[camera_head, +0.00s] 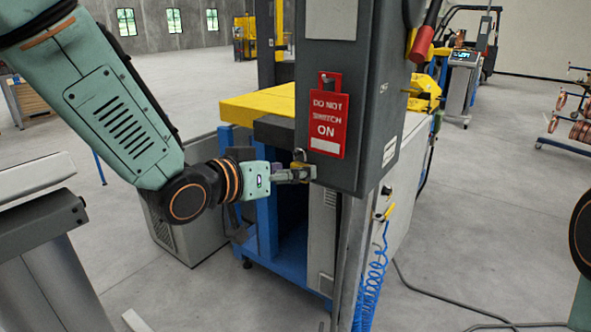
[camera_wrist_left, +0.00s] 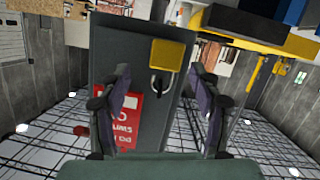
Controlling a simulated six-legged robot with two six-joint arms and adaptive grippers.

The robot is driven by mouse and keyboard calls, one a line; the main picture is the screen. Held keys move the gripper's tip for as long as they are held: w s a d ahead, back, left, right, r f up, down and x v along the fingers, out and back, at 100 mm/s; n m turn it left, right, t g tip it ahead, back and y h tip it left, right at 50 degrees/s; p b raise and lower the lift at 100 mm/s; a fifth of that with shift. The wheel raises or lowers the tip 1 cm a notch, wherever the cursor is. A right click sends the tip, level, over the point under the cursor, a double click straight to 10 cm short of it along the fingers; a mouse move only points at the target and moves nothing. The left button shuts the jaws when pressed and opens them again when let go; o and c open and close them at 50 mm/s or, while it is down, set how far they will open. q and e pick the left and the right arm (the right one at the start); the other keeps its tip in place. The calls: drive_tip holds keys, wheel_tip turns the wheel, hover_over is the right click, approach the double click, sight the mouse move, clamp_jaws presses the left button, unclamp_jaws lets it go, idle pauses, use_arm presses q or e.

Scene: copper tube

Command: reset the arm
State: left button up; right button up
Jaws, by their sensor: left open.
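My left arm (camera_head: 110,110) reaches in from the left in the head view. Its gripper (camera_head: 300,174) is at the lower left edge of a grey switch box (camera_head: 376,120). In the left wrist view, which looks upside down, the gripper (camera_wrist_left: 163,92) has its two fingers spread wide. A red "DO NOT SWITCH ON" tag (camera_head: 326,122) hangs on the box front. My right gripper is not in view; only part of that arm shows at the right edge.
A yellow-topped machine (camera_head: 258,102) with a blue frame stands behind the box. A blue coiled hose (camera_head: 374,280) hangs below it on a pale cabinet. A red handle (camera_head: 421,44) sticks out at the box's upper right. Open floor (camera_head: 470,220) lies to the right.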

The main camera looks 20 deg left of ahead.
use_arm(q)
drive_tip(key=v, duration=0.4)
drive_tip(key=shift+s+r, duration=0.15)
drive_tip(key=shift+s, duration=0.2)
drive_tip(key=s+a+f+n+g+y+b, duration=0.1)
drive_tip(key=s+a+f+g+y+b, duration=0.2)
drive_tip(key=f, duration=1.2)
drive_tip(key=s+a+f+n+g+y+b, duration=0.1)
drive_tip(key=s+f+n+g+b, duration=0.25)
drive_tip(key=f, duration=1.25)
drive_tip(key=s+a+f+m+g+y+b, duration=0.1)
drive_tip(key=s+f+g+b, duration=0.6)
drive_tip(key=s+f, duration=1.9)
wheel_tip(320, 180, down, 3)
drive_tip(key=m+y+b, duration=0.1)
drive_tip(key=b, duration=0.5)
drive_tip(key=shift+s+f, duration=0.25)
drive_tip(key=shift+s, duration=0.15)
drive_tip(key=shift+w, duration=0.1)
